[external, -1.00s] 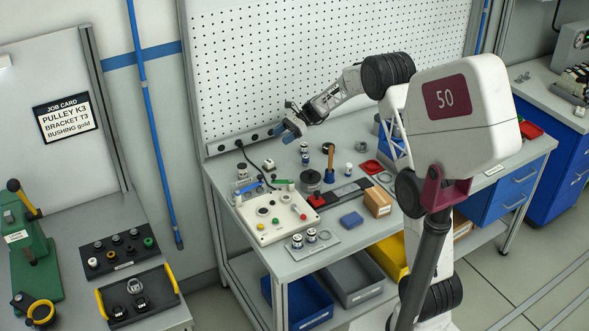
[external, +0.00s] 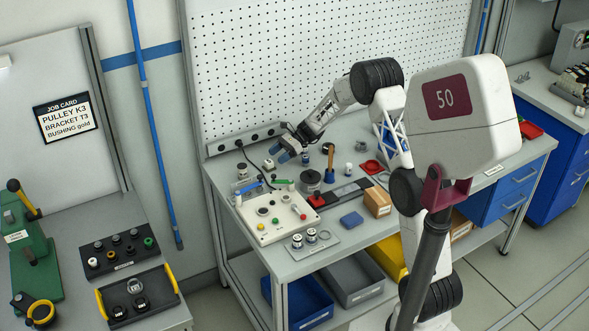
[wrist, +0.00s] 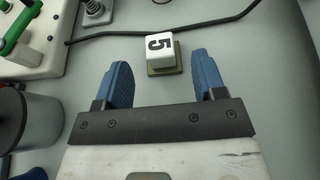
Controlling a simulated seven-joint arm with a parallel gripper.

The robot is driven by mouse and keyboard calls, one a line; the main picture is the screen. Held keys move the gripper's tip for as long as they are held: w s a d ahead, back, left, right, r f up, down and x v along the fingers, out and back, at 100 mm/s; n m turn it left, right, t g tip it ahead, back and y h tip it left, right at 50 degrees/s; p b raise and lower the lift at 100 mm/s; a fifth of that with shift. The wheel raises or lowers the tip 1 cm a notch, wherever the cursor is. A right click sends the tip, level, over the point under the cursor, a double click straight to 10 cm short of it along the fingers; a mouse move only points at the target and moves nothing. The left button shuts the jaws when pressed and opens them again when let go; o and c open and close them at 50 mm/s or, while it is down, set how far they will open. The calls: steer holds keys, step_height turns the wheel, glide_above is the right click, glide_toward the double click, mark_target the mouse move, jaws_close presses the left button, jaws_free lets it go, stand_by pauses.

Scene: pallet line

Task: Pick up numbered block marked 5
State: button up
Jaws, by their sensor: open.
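The block marked 5 (wrist: 160,48) is a white cube with a black 5 on its top face. In the wrist view it rests on a small olive-coloured base just beyond the fingertips, roughly centred between them. In the external view a small white block (external: 268,164) stands on the bench beside the gripper, but its marking is too small to read. My gripper (wrist: 160,75) is open, with blue fingers apart and nothing between them. In the external view my gripper (external: 285,153) is low over the back left of the bench.
In the wrist view a black cable (wrist: 190,33) runs behind the block. A white control panel (wrist: 45,55) with a green handle is at upper left, and a grey cylinder (wrist: 35,118) is left of the gripper. Bare bench lies to the right.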

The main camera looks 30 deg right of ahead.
mark_target(271, 160)
stand_by(0.3)
steer(key=shift+x, duration=2.5)
steer(key=shift+c, duration=0.3)
steer(key=c, duration=0.7)
